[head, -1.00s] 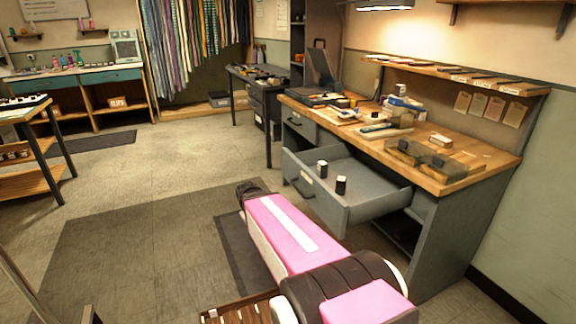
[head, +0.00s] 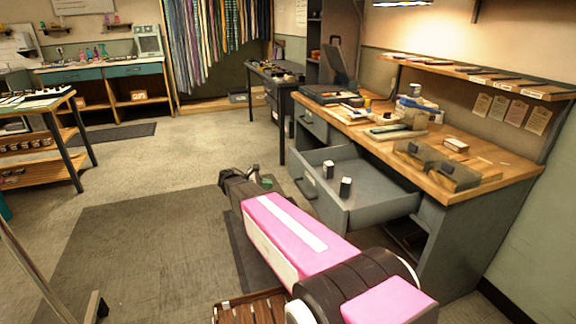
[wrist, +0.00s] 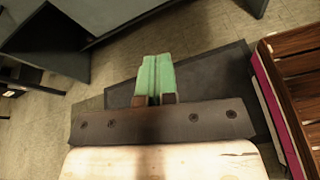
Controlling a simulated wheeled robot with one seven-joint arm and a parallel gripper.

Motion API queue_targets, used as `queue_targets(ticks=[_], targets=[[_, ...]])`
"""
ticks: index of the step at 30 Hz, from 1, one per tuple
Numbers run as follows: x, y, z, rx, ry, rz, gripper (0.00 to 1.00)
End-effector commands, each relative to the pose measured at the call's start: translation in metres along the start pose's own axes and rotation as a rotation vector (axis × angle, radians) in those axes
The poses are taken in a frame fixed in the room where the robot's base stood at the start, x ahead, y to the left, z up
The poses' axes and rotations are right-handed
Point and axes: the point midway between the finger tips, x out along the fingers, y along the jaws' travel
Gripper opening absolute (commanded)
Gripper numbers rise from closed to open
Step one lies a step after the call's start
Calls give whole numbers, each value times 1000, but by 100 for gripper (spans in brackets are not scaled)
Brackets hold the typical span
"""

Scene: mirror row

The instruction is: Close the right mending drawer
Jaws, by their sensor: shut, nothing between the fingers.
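The open drawer (head: 382,188) is a grey metal drawer pulled well out of the wooden-topped workbench. A grey panel at the top left of the wrist view may be part of the drawer or bench; I cannot tell which.
The workbench top (head: 490,172) holds tools and boxes. A closed drawer (head: 312,123) sits in the bench farther left. A dark table (head: 282,95) stands beyond it. Dark mats (head: 130,250) lie on the floor; the floor left of the bench is clear.

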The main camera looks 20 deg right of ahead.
Motion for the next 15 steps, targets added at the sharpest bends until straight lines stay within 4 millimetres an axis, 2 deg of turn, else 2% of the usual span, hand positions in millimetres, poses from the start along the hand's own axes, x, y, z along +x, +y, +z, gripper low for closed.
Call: queue_targets(ticks=[1, 6, 11, 15], targets=[[-10, 22, 0, -53, -69, 25, 0], [-35, 54, 16, -189, -257, 67, 0], [-44, 63, 22, -233, -323, 75, 0], [-33, 64, 27, -235, -328, 75, 0]])
